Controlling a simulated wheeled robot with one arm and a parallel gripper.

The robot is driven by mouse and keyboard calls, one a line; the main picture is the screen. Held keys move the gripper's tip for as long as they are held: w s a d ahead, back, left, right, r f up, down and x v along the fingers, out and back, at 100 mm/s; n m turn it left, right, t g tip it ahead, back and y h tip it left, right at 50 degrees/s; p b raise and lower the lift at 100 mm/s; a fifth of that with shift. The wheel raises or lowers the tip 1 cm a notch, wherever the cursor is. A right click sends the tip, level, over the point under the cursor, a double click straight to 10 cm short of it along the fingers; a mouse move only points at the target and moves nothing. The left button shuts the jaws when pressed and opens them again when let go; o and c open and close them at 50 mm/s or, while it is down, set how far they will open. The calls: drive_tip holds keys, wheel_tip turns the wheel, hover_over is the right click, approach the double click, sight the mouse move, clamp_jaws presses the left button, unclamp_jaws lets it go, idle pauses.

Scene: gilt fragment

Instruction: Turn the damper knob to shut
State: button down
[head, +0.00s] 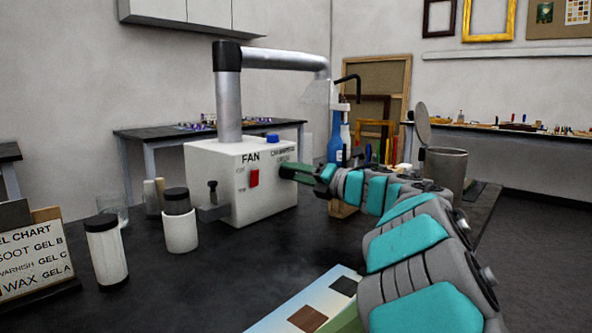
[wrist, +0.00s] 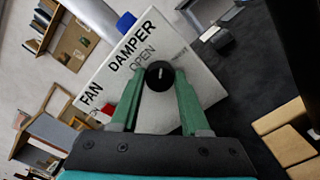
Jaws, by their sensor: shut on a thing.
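The fan box (head: 225,180) is a white case with FAN and DAMPER lettering on its front; the wrist view shows its face tilted. The damper knob (wrist: 160,75) is round and black with a small light mark, just below the word OPEN. A smaller word to the right of OPEN is too blurred to read. My gripper (wrist: 160,88) has its green fingers shut on the knob, one on each side. In the head view, my gripper (head: 287,169) reaches the box's front from the right and hides the knob.
A red switch (head: 254,178) sits left of my gripper on the box. Black-lidded jars (head: 179,225) and a label chart (head: 35,255) stand at left. A blue bottle (head: 337,135) and a grey canister (head: 446,168) stand near my arm.

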drive_tip(key=m, duration=0.3)
drive_tip(key=shift+m, duration=0.4)
drive_tip(key=shift+f+m, duration=0.1)
drive_tip(key=shift+m, duration=1.9)
drive_tip(key=shift+c, duration=2)
unclamp_jaws()
drive_tip(key=shift+d, duration=0.15)
drive_tip(key=v, duration=0.7)
drive_tip(key=shift+s+d+b, duration=0.2)
drive_tip(key=shift+b, duration=0.1)
